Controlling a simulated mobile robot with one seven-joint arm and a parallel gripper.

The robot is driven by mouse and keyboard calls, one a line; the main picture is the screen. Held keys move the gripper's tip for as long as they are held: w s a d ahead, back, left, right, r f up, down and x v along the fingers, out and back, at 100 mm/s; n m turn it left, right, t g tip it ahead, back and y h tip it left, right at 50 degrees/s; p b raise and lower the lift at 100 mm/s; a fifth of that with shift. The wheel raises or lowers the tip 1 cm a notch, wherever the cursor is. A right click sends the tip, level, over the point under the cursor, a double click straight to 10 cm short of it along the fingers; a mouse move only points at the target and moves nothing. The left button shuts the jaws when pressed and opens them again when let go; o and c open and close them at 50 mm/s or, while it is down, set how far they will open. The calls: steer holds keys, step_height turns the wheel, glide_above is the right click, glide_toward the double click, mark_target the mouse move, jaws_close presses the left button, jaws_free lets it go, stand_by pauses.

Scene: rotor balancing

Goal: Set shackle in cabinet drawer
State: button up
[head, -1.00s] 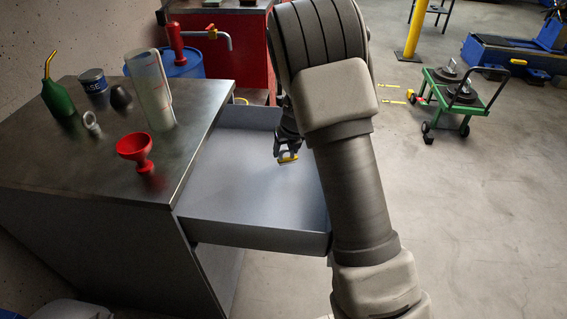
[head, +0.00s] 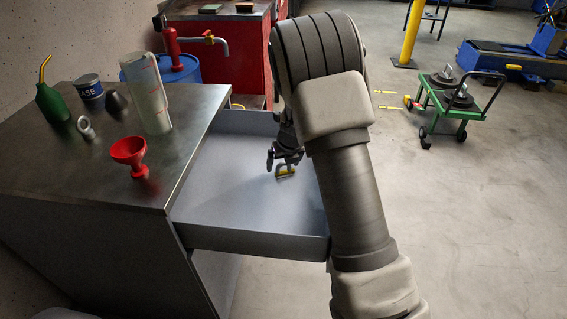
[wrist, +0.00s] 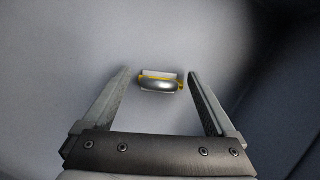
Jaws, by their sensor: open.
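The shackle (head: 285,170), grey with a yellow pin, lies on the floor of the open cabinet drawer (head: 230,205), toward its far right part. In the wrist view the shackle (wrist: 158,82) shows as a rounded silver body with yellow edges, just beyond and between the fingertips. My gripper (head: 284,157) is open and empty, over the drawer just above the shackle. In the wrist view its two fingers (wrist: 158,72) stand wide apart with clear gaps to the shackle on both sides. My arm hides the drawer's right side.
On the cabinet top (head: 95,175) stand a red funnel (head: 129,153), a clear jug (head: 150,100), a green oil can (head: 52,102), a tin (head: 89,87), a metal ring-shaped part (head: 86,128) and a dark rounded part (head: 116,102). The rest of the drawer floor is clear.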

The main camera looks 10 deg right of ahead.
steer(key=shift+r, duration=0.15)
steer(key=shift+s+r, duration=0.1)
steer(key=shift+r, duration=0.25)
steer(key=s+a+r+n+y+p, duration=0.1)
steer(key=s+r+n+p, duration=0.1)
steer(key=s+r+n, duration=0.6)
steer(key=s+a+r+n+y+p, duration=0.1)
steer(key=s+r+n+p, duration=0.2)
steer(key=r, duration=0.9)
steer(key=s+d+r+n+h, duration=0.1)
steer(key=s+r+n, duration=0.3)
steer(key=s+n, duration=0.7)
steer(key=s+d+r+n+h, duration=0.1)
steer(key=s+r+n, duration=0.4)
steer(key=s+n, duration=0.7)
steer(key=shift+s+n+t+h, duration=0.3)
steer(key=shift+s+t, duration=0.1)
steer(key=shift+s, duration=0.4)
steer(key=shift+d, duration=0.1)
